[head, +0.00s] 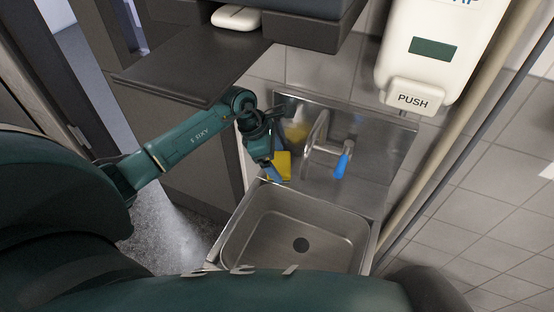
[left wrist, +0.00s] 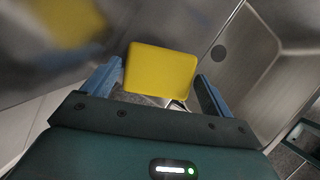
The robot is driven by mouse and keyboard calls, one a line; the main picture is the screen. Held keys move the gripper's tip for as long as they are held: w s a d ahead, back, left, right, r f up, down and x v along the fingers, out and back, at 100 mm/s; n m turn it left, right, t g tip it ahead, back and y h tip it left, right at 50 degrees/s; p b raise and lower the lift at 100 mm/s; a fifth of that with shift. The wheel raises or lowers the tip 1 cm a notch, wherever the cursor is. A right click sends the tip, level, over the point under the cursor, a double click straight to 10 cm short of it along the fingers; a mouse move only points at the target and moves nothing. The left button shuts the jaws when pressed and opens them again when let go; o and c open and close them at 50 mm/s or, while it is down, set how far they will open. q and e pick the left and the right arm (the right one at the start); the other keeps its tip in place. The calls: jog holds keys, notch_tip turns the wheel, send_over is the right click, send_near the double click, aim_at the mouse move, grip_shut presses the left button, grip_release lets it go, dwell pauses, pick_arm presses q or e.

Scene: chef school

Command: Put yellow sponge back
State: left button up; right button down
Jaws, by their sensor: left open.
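The yellow sponge (head: 282,165) is at the back left corner of the metal sink (head: 232,236), beside the tap. In the left wrist view the sponge (left wrist: 160,71) is between the two blue fingers of my left gripper (left wrist: 160,85). A small gap shows at the right finger, and the left finger is close to the sponge's edge. My left gripper (head: 270,172) is open at the sink's back left corner in the head view. What lies under the sponge is hidden. My right gripper does not show in either view.
The tap (head: 316,140) with a blue-tipped lever (head: 342,166) stands right of the sponge. A metal backsplash (head: 375,142) rises behind. A white soap dispenser (head: 425,50) hangs above right. A dark counter (head: 190,70) is at upper left. The basin is empty.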

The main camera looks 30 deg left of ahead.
pick_arm(q)
jog(key=b+v, duration=0.2)
jog(key=v, duration=0.9)
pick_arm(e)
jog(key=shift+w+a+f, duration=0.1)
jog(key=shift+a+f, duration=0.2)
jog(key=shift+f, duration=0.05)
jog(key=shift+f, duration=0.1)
